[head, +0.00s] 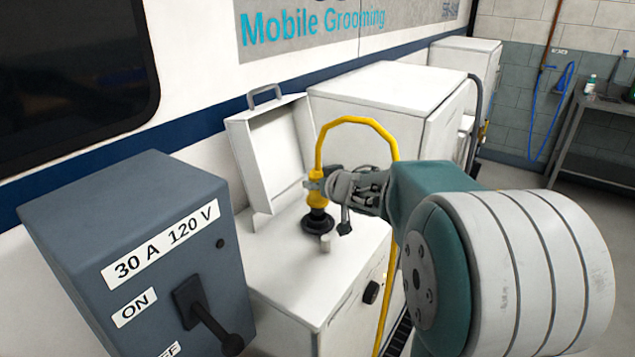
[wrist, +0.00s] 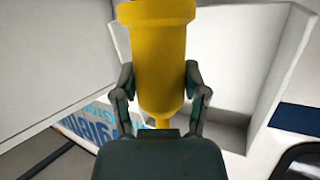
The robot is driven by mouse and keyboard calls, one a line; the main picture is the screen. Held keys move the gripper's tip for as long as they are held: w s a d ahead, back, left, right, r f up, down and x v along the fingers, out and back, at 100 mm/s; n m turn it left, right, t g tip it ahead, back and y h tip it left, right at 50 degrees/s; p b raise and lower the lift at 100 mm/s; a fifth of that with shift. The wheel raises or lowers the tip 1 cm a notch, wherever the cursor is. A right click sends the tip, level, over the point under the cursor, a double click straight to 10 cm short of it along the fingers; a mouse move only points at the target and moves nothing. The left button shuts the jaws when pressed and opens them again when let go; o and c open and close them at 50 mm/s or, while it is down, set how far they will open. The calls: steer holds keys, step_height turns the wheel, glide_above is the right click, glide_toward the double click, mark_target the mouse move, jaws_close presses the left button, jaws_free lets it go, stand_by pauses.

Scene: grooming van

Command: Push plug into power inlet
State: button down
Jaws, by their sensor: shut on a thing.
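The plug (head: 317,192) is yellow with a black lower end, and a yellow cable loops up from its top. It stands upright over the white box's top. My gripper (head: 324,184) is shut on the plug's yellow body from the right. In the wrist view the plug (wrist: 160,60) sits between my two dark fingers (wrist: 160,95). The round black power inlet (head: 318,222) is on the white box's top, directly below the plug. The plug's black end is at or very near it; I cannot tell how deep it sits.
An open white lid (head: 268,145) stands behind the inlet. A grey switch box (head: 140,260) marked 30 A 120 V is at the left. A white cabinet (head: 385,95) stands behind. The yellow cable (head: 357,119) arches over my gripper and hangs down the box's front.

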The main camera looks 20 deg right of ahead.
mark_target(318, 197)
steer(key=shift+s+a, duration=0.1)
steer(key=shift+a, duration=0.05)
steer(key=shift+f, duration=0.2)
stand_by(0.4)
steer(key=shift+f, duration=0.1)
stand_by(0.3)
steer(key=shift+f, duration=0.55)
steer(key=shift+f, duration=0.25)
steer(key=shift+f, duration=0.3)
steer(key=shift+f, duration=0.6)
stand_by(0.9)
steer(key=shift+c, duration=0.2)
jaws_free()
